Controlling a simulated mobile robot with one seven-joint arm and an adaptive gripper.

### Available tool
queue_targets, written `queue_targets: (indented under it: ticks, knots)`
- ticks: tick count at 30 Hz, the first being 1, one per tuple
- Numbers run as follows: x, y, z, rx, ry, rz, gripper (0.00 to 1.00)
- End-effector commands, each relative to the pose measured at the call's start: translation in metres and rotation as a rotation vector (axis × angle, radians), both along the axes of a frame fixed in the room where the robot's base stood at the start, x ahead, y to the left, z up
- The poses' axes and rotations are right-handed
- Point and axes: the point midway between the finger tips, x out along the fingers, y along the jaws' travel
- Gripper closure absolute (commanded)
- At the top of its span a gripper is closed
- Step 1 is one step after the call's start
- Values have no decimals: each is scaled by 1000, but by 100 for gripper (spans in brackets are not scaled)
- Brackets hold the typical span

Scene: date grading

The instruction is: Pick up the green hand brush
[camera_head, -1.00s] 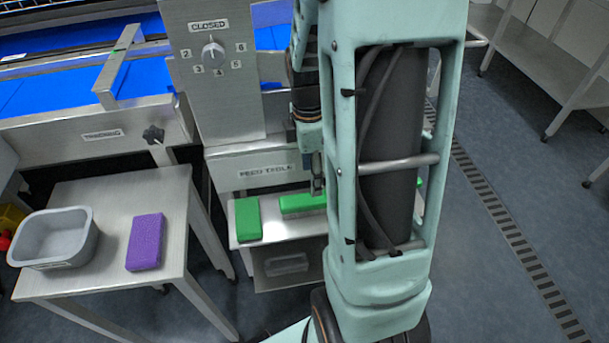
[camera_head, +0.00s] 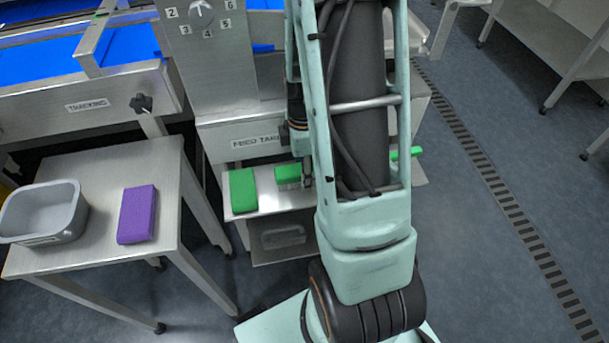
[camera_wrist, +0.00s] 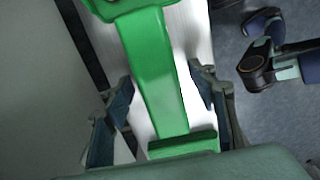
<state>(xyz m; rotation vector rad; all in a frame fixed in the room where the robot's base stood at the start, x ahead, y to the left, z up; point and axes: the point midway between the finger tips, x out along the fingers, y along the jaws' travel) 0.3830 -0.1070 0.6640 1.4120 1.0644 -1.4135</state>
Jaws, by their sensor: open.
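The green hand brush (camera_head: 288,173) lies on a low metal shelf at the middle of the head view. My arm hides its middle, and a green end shows to the right of the arm. In the wrist view the brush's green handle (camera_wrist: 150,62) runs between my open fingers. My gripper (camera_wrist: 163,92) has a finger on each side of the handle, with visible gaps and no clear contact. In the head view my gripper (camera_head: 306,172) is partly hidden by my arm and is down at the brush.
A green block (camera_head: 243,190) lies on the shelf (camera_head: 270,203) just left of the brush. A side table (camera_head: 95,182) at left holds a grey tub (camera_head: 78,222) and a purple block (camera_head: 137,214). A metal machine stands behind.

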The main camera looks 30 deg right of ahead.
Motion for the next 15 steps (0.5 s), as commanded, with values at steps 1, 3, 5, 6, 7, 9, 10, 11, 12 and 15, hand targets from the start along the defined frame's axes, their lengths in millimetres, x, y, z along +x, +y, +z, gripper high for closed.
queue_targets:
  ticks: [1, 3, 5, 6, 7, 9, 10, 11, 12, 15]
  knots:
    - [0, 0, -2, 0, 0, 0, 48]
    - [0, 0, -3, 0, -1, 0, 48]
    - [0, 0, -2, 0, -1, 0, 48]
    - [0, 0, -2, 0, -1, 0, 48]
    - [0, 0, -2, 0, -1, 0, 48]
    - [0, 0, -2, 0, -1, 0, 54]
    - [0, 0, -2, 0, -1, 0, 58]
    - [0, 0, -2, 0, -1, 0, 61]
    - [0, 0, -2, 0, -1, 0, 65]
    - [0, 0, -2, 0, -1, 0, 76]
